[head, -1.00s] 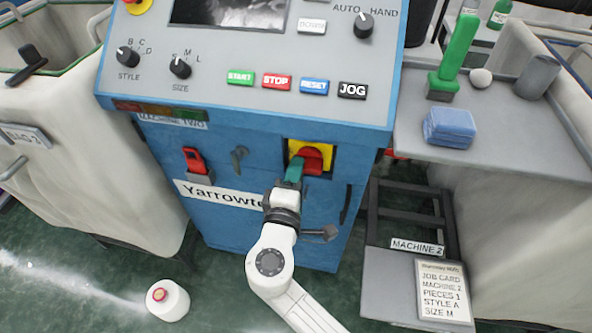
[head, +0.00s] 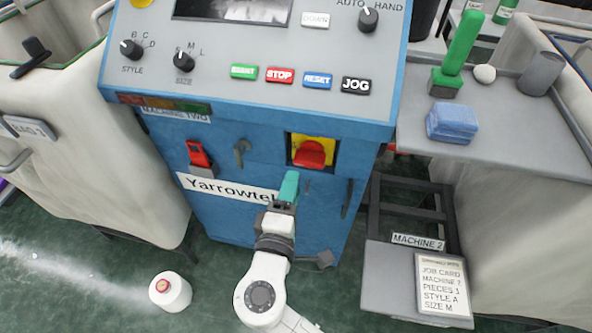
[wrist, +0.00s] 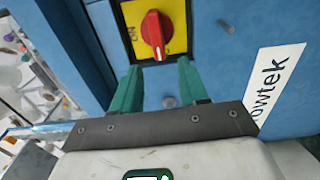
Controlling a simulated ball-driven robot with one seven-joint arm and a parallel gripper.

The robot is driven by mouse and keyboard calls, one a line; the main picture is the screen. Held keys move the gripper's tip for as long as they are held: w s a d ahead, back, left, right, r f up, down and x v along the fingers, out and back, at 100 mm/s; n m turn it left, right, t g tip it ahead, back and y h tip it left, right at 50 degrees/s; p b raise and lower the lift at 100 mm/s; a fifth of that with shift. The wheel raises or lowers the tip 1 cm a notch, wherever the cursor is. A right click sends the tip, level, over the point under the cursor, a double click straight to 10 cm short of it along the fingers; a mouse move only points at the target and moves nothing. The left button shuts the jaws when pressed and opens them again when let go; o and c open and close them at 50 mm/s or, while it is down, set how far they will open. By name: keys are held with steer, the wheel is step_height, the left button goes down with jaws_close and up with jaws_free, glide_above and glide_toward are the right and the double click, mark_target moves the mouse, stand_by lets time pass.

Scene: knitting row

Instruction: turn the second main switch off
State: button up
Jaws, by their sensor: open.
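The main switch is a red rotary knob (head: 311,153) on a yellow plate, on the blue front of the machine labelled Machine Two. In the wrist view, the knob (wrist: 153,35) stands lengthwise up and down, with a white mark near its lower end. The letters "ON" show on the plate to its left. My gripper (head: 289,182) is below and slightly left of the knob, apart from it. In the wrist view my teal fingers (wrist: 158,75) are spread and empty, with the knob beyond the gap between them.
A red-handled fitting (head: 197,154) and a grey hook (head: 241,152) are on the panel left of the switch. Above is the sloped console with START, STOP, RESET and JOG buttons (head: 280,75). A side table (head: 510,120) stands right.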

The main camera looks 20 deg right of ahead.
steer(key=shift+v, duration=2.25)
steer(key=s+d+f+m+g+y, duration=0.1)
steer(key=s+d+f+m+g, duration=0.35)
steer(key=d, duration=0.35)
steer(key=s+d+f+m+g+y, duration=0.1)
steer(key=s+d+f+m+g, duration=0.2)
steer(key=d+f+g, duration=0.4)
steer(key=s+d+f+m+y, duration=0.1)
steer(key=s+y, duration=0.1)
steer(key=s, duration=0.2)
steer(key=s+f+m+g+y, duration=0.1)
steer(key=s+f+y, duration=0.1)
steer(key=s, duration=0.2)
steer(key=s+d+f+m+y, duration=0.1)
steer(key=s+y, duration=0.1)
steer(key=s, duration=0.2)
steer(key=shift+d+f+m+g, duration=0.2)
steer(key=shift+d+m+g, duration=0.05)
steer(key=shift+d+g, duration=0.1)
steer(key=s+y, duration=0.1)
steer(key=s+a+y, duration=0.1)
steer(key=shift+s+a+m+y, duration=0.3)
step_height(320, 180, up, 17)
steer(key=p, duration=1.7)
steer(key=shift+w+f, duration=0.2)
